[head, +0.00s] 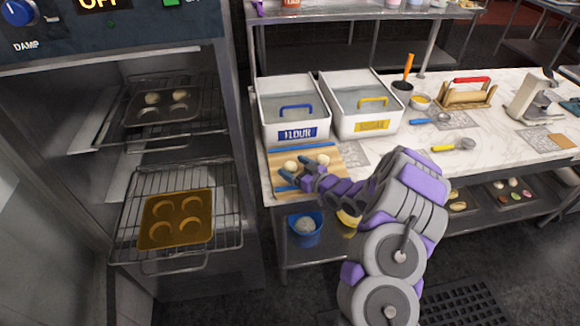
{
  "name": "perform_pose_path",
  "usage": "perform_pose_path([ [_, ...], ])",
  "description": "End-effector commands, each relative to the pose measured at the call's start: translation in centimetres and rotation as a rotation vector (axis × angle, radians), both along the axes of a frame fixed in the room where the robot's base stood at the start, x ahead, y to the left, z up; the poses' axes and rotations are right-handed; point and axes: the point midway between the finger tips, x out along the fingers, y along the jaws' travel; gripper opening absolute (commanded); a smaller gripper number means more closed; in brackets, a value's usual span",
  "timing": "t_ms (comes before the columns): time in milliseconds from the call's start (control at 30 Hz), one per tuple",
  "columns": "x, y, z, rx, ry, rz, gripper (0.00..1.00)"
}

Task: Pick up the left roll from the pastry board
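The wooden pastry board (331,183) lies at the left end of the marble counter, with a blue strip along its back. The left roll (290,166), small and pale, sits on it. A second pale roll (323,160) sits to its right. My gripper (294,170) is over the board, reaching in from the right. Its dark fingers are spread apart close to the left roll, and the roll's near side is partly covered. I cannot tell whether a finger touches it.
White flour (297,134) and second (371,126) bins stand behind the board. An oven at left has racks pulled out, with an orange muffin tray (177,246). A blue bucket (305,238) is below the counter. Measuring cups, a rolling-pin stand (467,100) and a scale lie right.

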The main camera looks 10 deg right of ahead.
Motion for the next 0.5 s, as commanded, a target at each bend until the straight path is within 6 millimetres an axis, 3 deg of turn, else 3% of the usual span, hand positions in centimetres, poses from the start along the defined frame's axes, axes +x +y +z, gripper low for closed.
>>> perform_pose_path([
  [67,0.0,-0.01,0.0,0.0,0.0,0.0,0.81],
  [500,0.0,-0.01,-0.01,0.0,0.0,0.0,0.38],
])
